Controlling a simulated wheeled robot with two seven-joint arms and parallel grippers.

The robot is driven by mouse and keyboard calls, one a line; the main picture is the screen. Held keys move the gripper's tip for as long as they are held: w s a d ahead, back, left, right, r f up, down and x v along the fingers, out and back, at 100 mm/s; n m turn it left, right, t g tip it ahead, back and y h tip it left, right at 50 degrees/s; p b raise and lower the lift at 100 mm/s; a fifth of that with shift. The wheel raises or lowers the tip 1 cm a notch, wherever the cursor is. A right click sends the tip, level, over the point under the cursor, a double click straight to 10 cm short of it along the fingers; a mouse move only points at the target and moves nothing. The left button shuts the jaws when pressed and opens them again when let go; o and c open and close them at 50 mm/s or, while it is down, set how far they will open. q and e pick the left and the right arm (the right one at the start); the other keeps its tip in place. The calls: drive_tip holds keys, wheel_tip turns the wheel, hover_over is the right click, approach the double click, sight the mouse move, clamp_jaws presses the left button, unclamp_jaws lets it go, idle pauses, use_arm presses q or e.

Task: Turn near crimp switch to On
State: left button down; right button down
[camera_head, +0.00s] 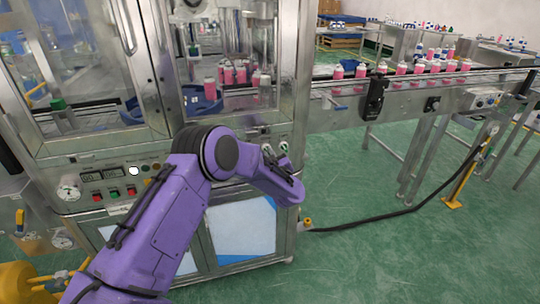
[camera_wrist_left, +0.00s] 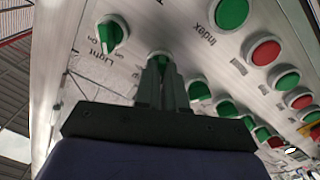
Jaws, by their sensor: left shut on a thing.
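My left gripper (camera_head: 283,157) is at the right end of the machine's front panel in the head view, beside small round switches (camera_head: 267,147). In the left wrist view its two dark fingers (camera_wrist_left: 161,72) are close together, shut on a green rotary switch (camera_wrist_left: 158,54) with a pale ring. The fingers hide most of this switch, and its label and setting cannot be read. Another green rotary switch (camera_wrist_left: 111,36), apart from the fingers, has the words "Light" and "On" near it. My right gripper is not in view.
Green and red buttons (camera_wrist_left: 265,50) line the panel beside the fingers; one is marked "Index". Glass doors (camera_head: 85,60) are above the panel. A conveyor (camera_head: 420,85) with pink bottles runs right. A black cable (camera_head: 390,220) crosses the green floor.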

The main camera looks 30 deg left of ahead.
use_arm(q)
drive_tip(key=m+p, duration=0.2)
drive_tip(key=m, duration=0.8)
drive_tip(key=shift+f+m, duration=0.1)
drive_tip(key=shift+m, duration=0.6)
drive_tip(key=c, duration=1.2)
unclamp_jaws()
drive_tip(key=shift+d, duration=0.1)
drive_tip(key=b+v, duration=0.1)
drive_tip(key=v, duration=0.9)
drive_tip(key=shift+s+d, duration=0.15)
